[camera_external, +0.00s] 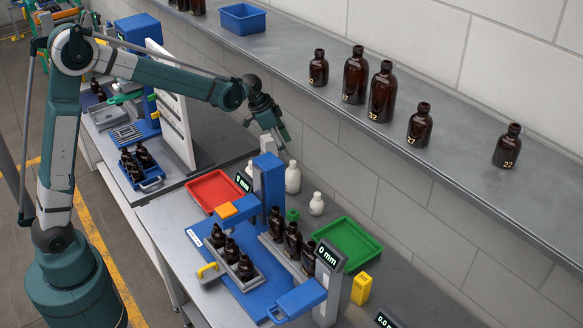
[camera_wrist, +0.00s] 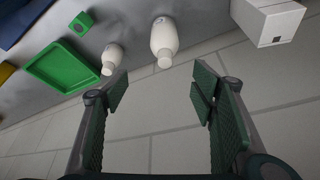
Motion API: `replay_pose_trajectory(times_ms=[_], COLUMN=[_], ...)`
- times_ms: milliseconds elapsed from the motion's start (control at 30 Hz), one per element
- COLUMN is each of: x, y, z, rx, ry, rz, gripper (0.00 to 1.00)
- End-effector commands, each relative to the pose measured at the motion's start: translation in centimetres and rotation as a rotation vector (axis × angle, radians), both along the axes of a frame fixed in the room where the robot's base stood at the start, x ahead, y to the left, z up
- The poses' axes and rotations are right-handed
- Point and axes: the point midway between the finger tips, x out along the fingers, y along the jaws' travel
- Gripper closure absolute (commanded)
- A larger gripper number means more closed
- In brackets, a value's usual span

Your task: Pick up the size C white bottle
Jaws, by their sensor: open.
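Two white bottles stand on the workbench near the wall. The larger white bottle (camera_external: 292,178) is behind the blue column, and it shows at the top centre of the wrist view (camera_wrist: 163,38). The smaller white bottle (camera_external: 317,204) stands beside the green tray, and it also shows in the wrist view (camera_wrist: 113,55). No size letter is readable on either, so I cannot tell which is C. My gripper (camera_external: 281,143) is open and empty, above and apart from the larger bottle. In the wrist view both bottles lie beyond the fingertips (camera_wrist: 161,88).
A green tray (camera_external: 348,244), a red tray (camera_external: 216,191) and a blue column (camera_external: 269,185) surround the bottles. A small green block (camera_external: 292,215) lies near the smaller bottle. The wall shelf (camera_external: 463,165) carries several amber bottles. A white box (camera_wrist: 268,24) stands near the larger bottle.

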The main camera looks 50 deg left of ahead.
Motion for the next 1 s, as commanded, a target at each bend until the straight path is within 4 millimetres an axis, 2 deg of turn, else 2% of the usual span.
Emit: replay_pose_trajectory(times_ms=[100,267,400,500,1000], x=[1.7,3.5,3.4,3.4,3.4], y=[-0.1,-0.2,-0.2,-0.2,-0.3], z=[-1.1,-2.8,-6.3,-7.4,-8.1], rx=[-0.002,-0.003,-0.003,-0.003,-0.002], ry=[0.007,0.013,0.013,0.013,0.013], rz=[-0.021,-0.046,-0.047,-0.047,-0.047], gripper=[0.43,0.43,0.43,0.43,0.43])
